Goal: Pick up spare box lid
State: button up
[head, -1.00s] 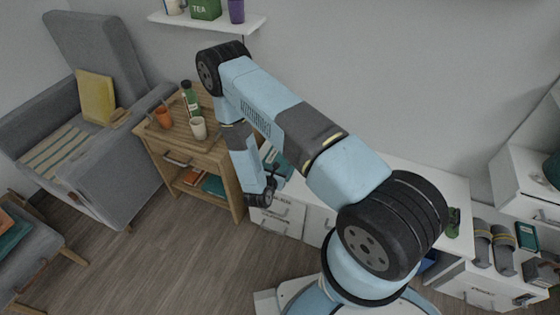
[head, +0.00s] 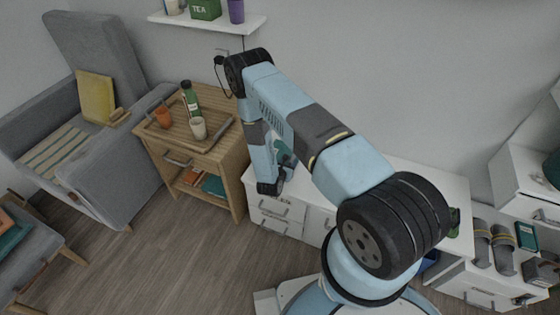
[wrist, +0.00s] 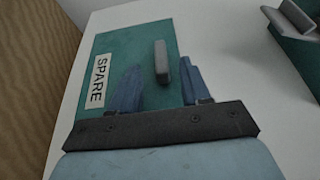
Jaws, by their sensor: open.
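The spare box lid (wrist: 120,55) is a flat green panel with a white "SPARE" label and a raised grey bar handle (wrist: 161,62). It lies on the white desk top in the wrist view. My gripper (wrist: 160,68) is open over the lid, its two blue fingers apart on the left and right of the handle. I cannot tell whether the fingertips touch the lid. In the head view my arm reaches down at the left end of the white desk (head: 408,180) and mostly hides the lid and gripper.
Another green item with a grey handle (wrist: 290,15) sits to the right on the desk. Bare white surface lies between it and the lid. A wooden cabinet (head: 205,150) with a tray, bottle and cups stands close to the left. A wall shelf (head: 210,28) hangs above.

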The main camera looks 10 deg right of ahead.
aim_at(291, 160)
jog(key=x, duration=0.4)
jog(key=shift+d, duration=0.1)
jog(key=shift+c, duration=0.5)
grip_shut()
